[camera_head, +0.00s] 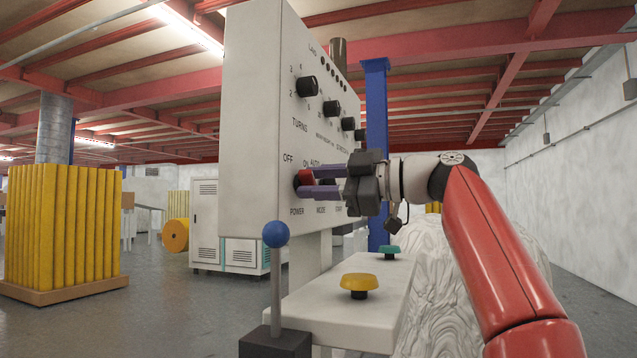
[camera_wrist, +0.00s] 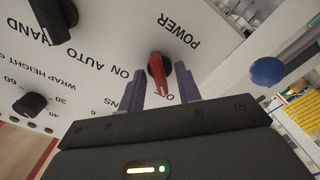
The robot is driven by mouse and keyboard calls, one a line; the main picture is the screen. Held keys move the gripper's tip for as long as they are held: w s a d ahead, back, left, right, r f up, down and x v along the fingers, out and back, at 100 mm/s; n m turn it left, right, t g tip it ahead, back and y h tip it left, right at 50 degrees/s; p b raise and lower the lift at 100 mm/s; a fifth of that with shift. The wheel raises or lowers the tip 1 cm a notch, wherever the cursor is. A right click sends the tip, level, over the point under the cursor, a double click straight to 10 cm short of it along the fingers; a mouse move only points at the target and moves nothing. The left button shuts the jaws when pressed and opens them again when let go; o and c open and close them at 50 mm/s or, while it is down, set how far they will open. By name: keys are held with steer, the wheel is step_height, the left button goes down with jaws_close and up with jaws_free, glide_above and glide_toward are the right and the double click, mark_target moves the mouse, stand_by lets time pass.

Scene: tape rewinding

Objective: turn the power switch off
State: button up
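The power switch is a red knob (camera_head: 304,177) on the front of the pale control panel (camera_head: 262,120), above the word POWER; it also shows in the wrist view (camera_wrist: 158,74). In the wrist view its narrow end points down toward lettering partly hidden by my gripper, apparently OFF; ON is to the left. My gripper (camera_head: 308,185) reaches in from the right. In the wrist view its two purple fingers (camera_wrist: 158,78) stand apart on either side of the knob, with a gap on the left; contact on the right is unclear.
Black knobs (camera_head: 307,86) sit higher on the panel. A blue-topped lever (camera_head: 276,234) stands in front, below the power switch. Yellow (camera_head: 360,284) and green (camera_head: 389,251) mushroom buttons are on the shelf below my arm. A wrapped white bulk (camera_head: 450,285) lies behind.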

steer(key=b+v, duration=0.1)
steer(key=v, duration=0.6)
steer(key=shift+d, duration=0.35)
steer(key=shift+s, duration=0.1)
